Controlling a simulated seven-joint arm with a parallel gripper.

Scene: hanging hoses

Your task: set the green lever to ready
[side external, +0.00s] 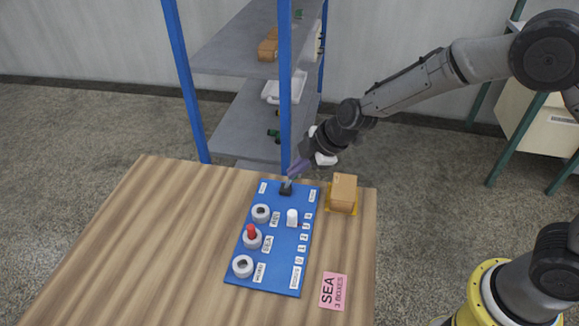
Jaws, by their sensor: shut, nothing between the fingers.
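The blue panel (272,278) lies on the wooden table. A small dark block (286,189) sits at the panel's far end, between two small white labels too small to read. My gripper (290,178) is shut and empty, its fingertips at or just above this block; I cannot tell whether they touch. No green lever can be made out; the block may be its base, with the fingers covering the rest.
The panel also has white rings (243,266), a red peg (252,231) in the middle ring, and a white knob (292,217) beside numbers. A brown box (343,190) stands right of the panel. A pink card (333,291) reads "SEA 3 BOXES". A blue-post shelf (286,100) stands behind.

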